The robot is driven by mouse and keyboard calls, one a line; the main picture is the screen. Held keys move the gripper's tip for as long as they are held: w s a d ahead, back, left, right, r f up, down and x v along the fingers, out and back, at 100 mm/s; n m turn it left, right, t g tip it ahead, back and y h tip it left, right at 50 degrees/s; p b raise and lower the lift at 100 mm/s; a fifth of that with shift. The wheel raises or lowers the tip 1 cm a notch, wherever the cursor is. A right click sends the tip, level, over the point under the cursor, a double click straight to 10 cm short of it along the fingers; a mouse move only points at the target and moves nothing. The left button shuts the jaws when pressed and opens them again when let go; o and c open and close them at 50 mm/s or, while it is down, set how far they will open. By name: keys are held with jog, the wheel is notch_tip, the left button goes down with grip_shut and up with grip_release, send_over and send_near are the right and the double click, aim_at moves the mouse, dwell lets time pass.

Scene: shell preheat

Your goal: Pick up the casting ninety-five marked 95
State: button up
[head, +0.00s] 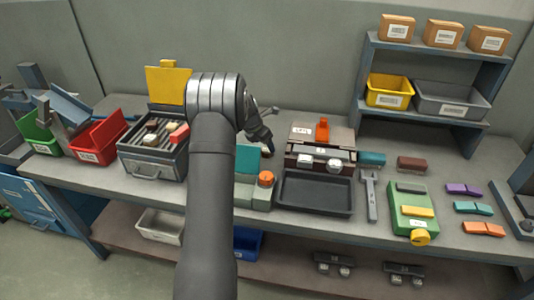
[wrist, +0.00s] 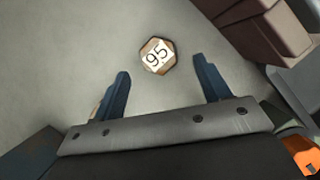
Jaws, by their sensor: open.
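The casting marked 95 (wrist: 157,56) is a small brownish hexagonal piece with a white label on its top. In the wrist view it lies on the grey bench top, a little beyond the fingertips and between their lines. My gripper (wrist: 163,78) is open and empty, its two dark blue fingers spread apart. In the head view my gripper (head: 266,143) is partly hidden by my own arm, low over the bench left of the brown machine. I cannot make out the casting in the head view.
A brown machine (head: 336,137) stands just right of the gripper and also shows in the wrist view (wrist: 262,32). A teal block with an orange knob (head: 266,178) is in front. A black tray (head: 316,193) lies before the machine.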

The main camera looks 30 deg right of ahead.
aim_at(266, 150)
jog(key=x, duration=0.4)
jog(key=shift+w+a+f, duration=0.1)
jog(key=shift+w+f, duration=0.05)
jog(key=shift+f, duration=0.2)
jog(key=c, duration=1.1)
jog(key=shift+r, duration=0.2)
